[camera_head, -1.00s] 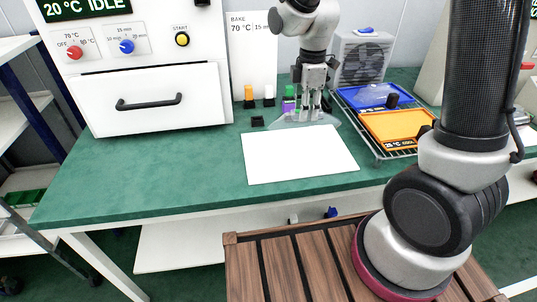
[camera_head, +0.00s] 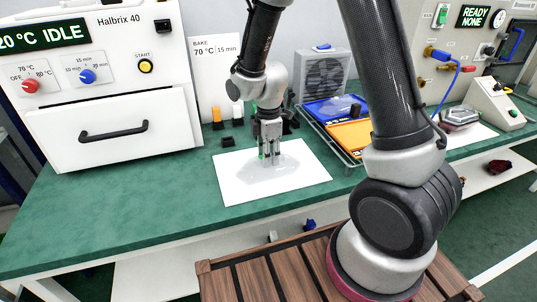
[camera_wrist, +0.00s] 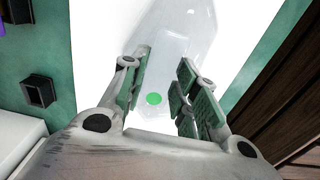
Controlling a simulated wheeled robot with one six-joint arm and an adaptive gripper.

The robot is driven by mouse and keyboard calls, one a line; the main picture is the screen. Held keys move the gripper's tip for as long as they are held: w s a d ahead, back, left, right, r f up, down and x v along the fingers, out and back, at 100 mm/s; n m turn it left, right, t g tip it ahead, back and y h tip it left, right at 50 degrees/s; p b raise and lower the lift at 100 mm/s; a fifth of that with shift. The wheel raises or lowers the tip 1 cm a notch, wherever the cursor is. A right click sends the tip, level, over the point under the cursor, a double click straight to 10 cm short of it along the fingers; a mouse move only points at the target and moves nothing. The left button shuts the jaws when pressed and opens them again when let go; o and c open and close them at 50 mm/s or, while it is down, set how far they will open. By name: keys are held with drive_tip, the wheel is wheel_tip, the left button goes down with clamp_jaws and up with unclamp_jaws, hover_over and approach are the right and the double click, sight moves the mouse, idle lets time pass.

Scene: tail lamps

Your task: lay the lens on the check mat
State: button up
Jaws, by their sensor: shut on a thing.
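The clear, pale lens (camera_head: 258,176) is over the white check mat (camera_head: 305,184) on the green bench. My gripper (camera_head: 270,158) points down over the mat and is shut on the near end of the lens. In the wrist view the lens (camera_wrist: 180,45) stretches away from between the fingers of my gripper (camera_wrist: 165,85), with a green dot on its near end. The mat (camera_wrist: 100,30) shows white around the lens. Whether the lens touches the mat or hangs just above it I cannot tell.
A white oven (camera_head: 100,100) stands at the left. Small black holders (camera_head: 228,141) sit behind the mat. A rack with blue and orange trays (camera_head: 350,134) is right of the mat. A grey fan box (camera_head: 325,77) stands behind. The bench left of the mat is clear.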

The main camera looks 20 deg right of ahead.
drive_tip(key=shift+f, duration=0.1)
drive_tip(key=o, duration=1.1)
wheel_tip(320, 180, up, 12)
drive_tip(key=shift+s+d+r+m+t, duration=0.7)
drive_tip(key=shift+s+d+r+m, duration=1.7)
drive_tip(key=shift+s+m, duration=0.8)
drive_tip(key=shift+s+d+r+m+t, duration=0.7)
drive_tip(key=shift+s+d+r+m, duration=1.95)
drive_tip(key=shift+s, duration=0.85)
drive_tip(key=shift+s+d+r+m+t, duration=0.7)
drive_tip(key=shift+s+d+r+m, duration=1.5)
drive_tip(key=shift+s+m, duration=1.05)
drive_tip(key=shift+s+d+f, duration=0.1)
drive_tip(key=shift+d+f, duration=0.05)
